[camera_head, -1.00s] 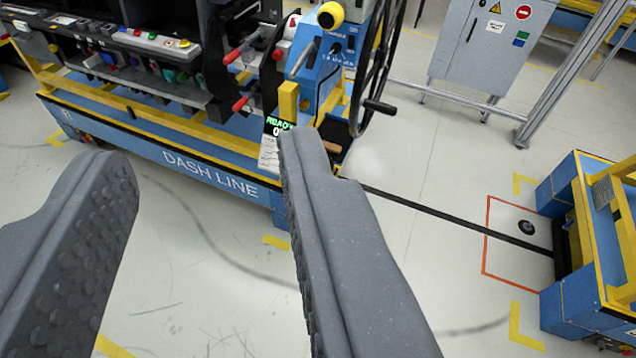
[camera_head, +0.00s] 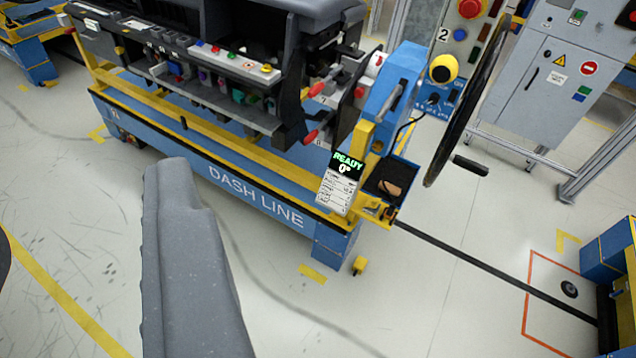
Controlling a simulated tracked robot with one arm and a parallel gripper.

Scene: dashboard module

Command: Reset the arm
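My gripper (camera_head: 85,205) is open and empty. One grey finger (camera_head: 190,270) stands in the lower left, in front of the floor. Only a dark sliver of the other finger shows at the left edge, with a wide gap between them. The blue DASH LINE stand (camera_head: 255,197) is beyond, carrying the black dashboard module (camera_head: 290,50). A small display (camera_head: 345,166) at its right end reads READY and 0°. Neither visible finger part appears to touch anything.
A dark wheel (camera_head: 468,90) with a handle is right of the stand. A grey cabinet (camera_head: 560,75) stands at back right. A blue and yellow unit (camera_head: 612,250) is at the right edge.

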